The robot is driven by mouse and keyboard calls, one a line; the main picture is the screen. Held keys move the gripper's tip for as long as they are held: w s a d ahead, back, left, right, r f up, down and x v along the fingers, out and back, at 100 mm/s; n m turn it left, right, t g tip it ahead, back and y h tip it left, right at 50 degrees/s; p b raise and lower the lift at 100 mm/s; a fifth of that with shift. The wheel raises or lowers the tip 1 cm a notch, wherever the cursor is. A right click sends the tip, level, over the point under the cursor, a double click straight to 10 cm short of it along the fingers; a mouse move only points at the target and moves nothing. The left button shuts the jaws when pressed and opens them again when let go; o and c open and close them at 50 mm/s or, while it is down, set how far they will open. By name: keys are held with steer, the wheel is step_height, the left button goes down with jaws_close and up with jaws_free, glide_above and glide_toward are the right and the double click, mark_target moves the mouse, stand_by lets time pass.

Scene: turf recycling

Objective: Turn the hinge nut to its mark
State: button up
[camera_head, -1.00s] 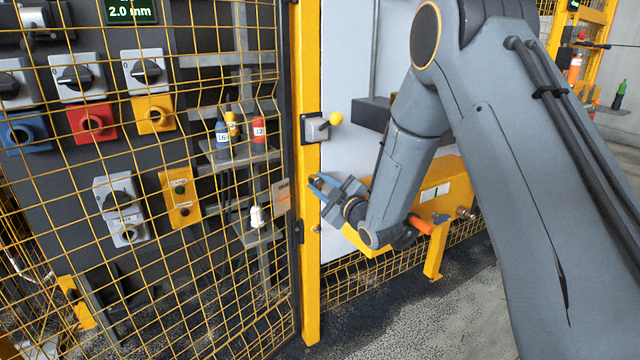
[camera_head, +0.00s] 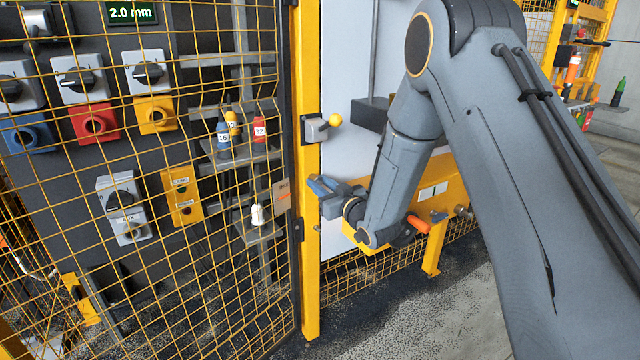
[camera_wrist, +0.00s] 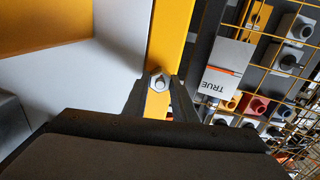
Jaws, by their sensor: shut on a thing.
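The hinge nut (camera_wrist: 159,83) is a silver hex nut with a round centre, set on the yellow post (camera_wrist: 172,40) in the wrist view. My gripper (camera_wrist: 159,96) is shut on it, one dark finger on each side. In the head view my gripper (camera_head: 317,188) reaches the yellow post (camera_head: 308,90) from the right and hides the nut. A pale plate (camera_wrist: 215,68) with an orange line and the word TRUE, upside down in the wrist view, sits beside the nut. In the head view this plate (camera_head: 281,196) is left of the post.
A yellow wire mesh gate (camera_head: 150,270) stands left of the post. A latch with a yellow knob (camera_head: 335,119) is above my gripper. Behind the mesh are switches and bottles (camera_head: 223,138). A yellow box with an orange handle (camera_head: 418,223) is close behind my wrist.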

steer(key=shift+s+f, duration=0.1)
steer(key=shift+f, duration=0.05)
stand_by(0.4)
steer(key=o, duration=1.1)
steer(key=shift+c, duration=0.2)
steer(key=shift+d, duration=0.1)
steer(key=v, duration=0.7)
steer(key=shift+s+d, duration=0.2)
steer(key=shift+s, duration=0.1)
